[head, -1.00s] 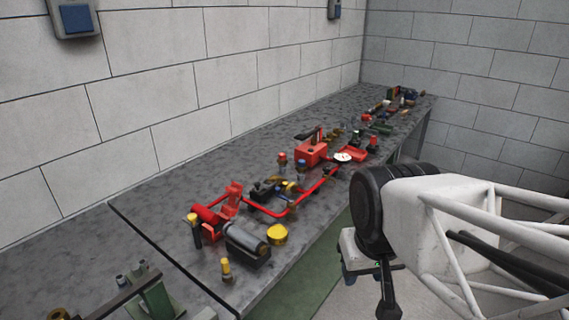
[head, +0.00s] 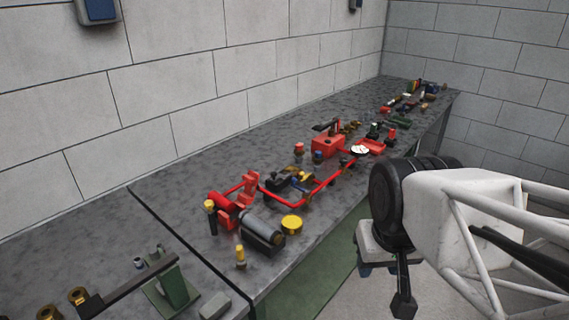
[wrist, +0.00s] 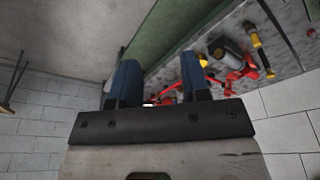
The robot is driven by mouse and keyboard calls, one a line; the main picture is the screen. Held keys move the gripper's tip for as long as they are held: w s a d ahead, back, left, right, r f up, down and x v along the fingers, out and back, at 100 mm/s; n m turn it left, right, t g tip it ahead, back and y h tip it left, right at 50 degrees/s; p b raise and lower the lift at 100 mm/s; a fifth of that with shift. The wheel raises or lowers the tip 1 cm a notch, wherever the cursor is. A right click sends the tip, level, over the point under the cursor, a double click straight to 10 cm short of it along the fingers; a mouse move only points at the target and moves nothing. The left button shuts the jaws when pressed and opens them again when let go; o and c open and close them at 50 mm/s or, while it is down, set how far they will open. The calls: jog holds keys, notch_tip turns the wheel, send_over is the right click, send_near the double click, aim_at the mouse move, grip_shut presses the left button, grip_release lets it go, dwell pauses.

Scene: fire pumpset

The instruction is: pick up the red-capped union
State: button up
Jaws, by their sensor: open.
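The red-capped union (head: 299,151) is small and stands upright on the grey bench, left of a similar blue-capped piece (head: 318,157) and just in front of the red box-shaped unit. My gripper (head: 385,288) is off the front side of the bench, lower right of the union and well apart from it. In the wrist view my gripper (wrist: 160,65) shows two blue fingers spread apart with nothing held between them. I cannot make out the union in the wrist view.
A red pipe loop (head: 312,197), a grey motor-like cylinder (head: 262,230) and a yellow round cap (head: 291,224) lie on the near bench. The red unit (head: 328,146) stands beyond the union. Small parts crowd the far end. The bench's wall side is mostly clear.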

dwell(0.4)
jog(key=o, duration=0.4)
jog(key=shift+c, duration=0.2)
